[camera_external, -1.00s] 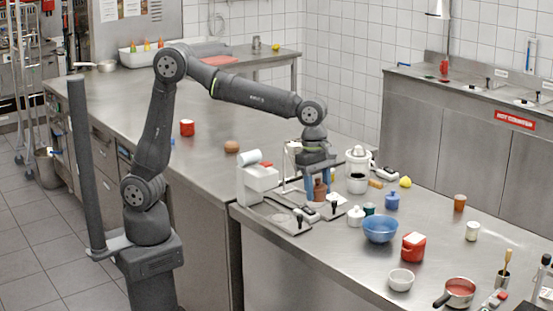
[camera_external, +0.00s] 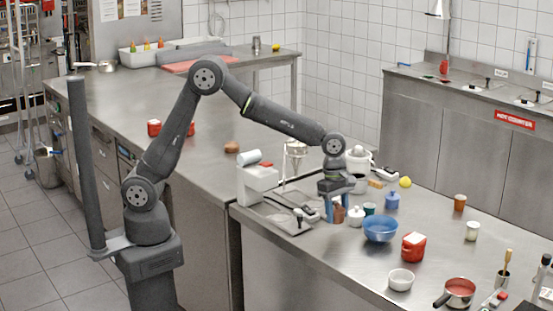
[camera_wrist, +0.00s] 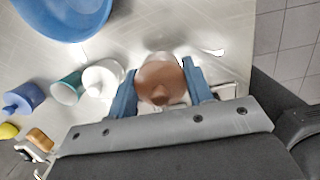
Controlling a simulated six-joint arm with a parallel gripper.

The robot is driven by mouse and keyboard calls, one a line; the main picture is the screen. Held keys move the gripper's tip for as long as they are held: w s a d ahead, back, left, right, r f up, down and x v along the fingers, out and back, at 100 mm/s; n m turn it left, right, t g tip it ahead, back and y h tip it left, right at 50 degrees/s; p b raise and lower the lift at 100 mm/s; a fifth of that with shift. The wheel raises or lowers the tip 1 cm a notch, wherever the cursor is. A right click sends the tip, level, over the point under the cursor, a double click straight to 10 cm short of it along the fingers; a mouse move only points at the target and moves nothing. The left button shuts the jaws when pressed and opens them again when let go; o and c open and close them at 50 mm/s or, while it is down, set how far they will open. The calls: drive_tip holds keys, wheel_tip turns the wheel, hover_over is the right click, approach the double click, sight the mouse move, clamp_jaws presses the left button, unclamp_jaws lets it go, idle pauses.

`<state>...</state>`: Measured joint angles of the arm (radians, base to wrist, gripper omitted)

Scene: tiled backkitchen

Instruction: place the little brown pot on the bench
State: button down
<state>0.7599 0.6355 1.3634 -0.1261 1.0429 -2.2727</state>
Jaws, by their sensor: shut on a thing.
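The little brown pot (camera_external: 339,214) is between the blue fingers of my gripper (camera_external: 337,208), over the near bench (camera_external: 335,255). In the wrist view the brown pot (camera_wrist: 161,82) is seen from above, round and lidded, with a blue finger on each side. My gripper (camera_wrist: 158,72) is shut on it. The fingers partly hide the pot in the external view. I cannot tell whether its bottom touches the bench or hangs slightly above it.
A white lidded jar (camera_external: 356,217) stands close on the right, with a green cup (camera_external: 369,209), blue pot (camera_external: 392,202) and blue bowl (camera_external: 380,230) beyond. A flat appliance (camera_external: 292,222) lies to the left. Bare bench lies in front.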

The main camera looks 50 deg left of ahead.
sight(337, 223)
drive_tip(key=shift+f, duration=2)
drive_tip(key=shift+f, duration=0.1)
drive_tip(key=c, duration=0.7)
unclamp_jaws()
drive_tip(key=shift+f, duration=0.1)
drive_tip(key=r, duration=0.4)
drive_tip(key=a+r, duration=0.1)
drive_tip(key=r, duration=0.3)
drive_tip(key=a+r, duration=0.1)
drive_tip(key=r, duration=0.3)
drive_tip(key=shift+r, duration=0.1)
drive_tip(key=shift+d, duration=0.1)
